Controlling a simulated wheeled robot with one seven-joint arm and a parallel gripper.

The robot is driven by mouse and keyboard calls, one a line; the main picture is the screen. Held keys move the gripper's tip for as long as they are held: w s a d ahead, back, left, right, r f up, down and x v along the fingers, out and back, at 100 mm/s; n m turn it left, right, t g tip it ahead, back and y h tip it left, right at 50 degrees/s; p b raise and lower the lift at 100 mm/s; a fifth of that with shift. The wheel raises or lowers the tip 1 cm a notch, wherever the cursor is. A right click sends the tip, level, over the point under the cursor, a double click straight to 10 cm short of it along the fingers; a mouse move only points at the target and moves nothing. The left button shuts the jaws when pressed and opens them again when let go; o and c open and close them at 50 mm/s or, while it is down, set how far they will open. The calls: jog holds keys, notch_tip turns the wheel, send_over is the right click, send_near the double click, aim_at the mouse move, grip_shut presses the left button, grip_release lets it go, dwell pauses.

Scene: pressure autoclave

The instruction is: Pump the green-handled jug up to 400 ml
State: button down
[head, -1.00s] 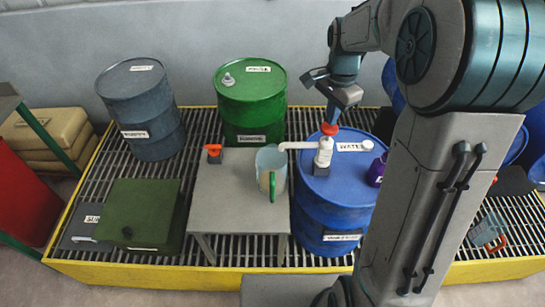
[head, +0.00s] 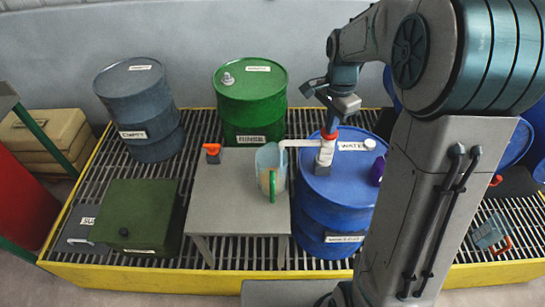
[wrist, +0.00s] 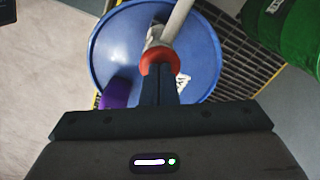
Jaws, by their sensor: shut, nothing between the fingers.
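The clear jug (head: 268,160) with a green handle (head: 272,184) stands on the grey table, under the end of the white spout (head: 299,143). The level inside it is too small to read. The white pump (head: 325,155) with its red top (head: 329,134) stands on the blue water drum (head: 335,195). In the wrist view the red top (wrist: 158,56) is at the tips of my gripper (wrist: 160,72). My gripper (head: 332,122) is shut and empty, pointing down directly over the red top. It appears to touch the top.
A grey table (head: 225,215) holds the jug and a small orange-topped item (head: 212,153). A green drum (head: 250,100), a grey drum (head: 140,105) and a green box (head: 138,215) stand on the yellow-edged grating. A purple item (head: 377,170) sits beside the pump.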

jog(key=shift+f, duration=0.1)
jog(key=shift+r+p, duration=1.85)
jog(key=shift+r, duration=0.45)
jog(key=shift+f, duration=0.1)
jog(key=shift+f+b, duration=1.65)
jog(key=shift+f, duration=0.6)
jog(key=shift+r, duration=0.1)
jog(key=shift+r+p, duration=1.8)
jog(key=shift+r, duration=0.45)
jog(key=shift+f, duration=0.15)
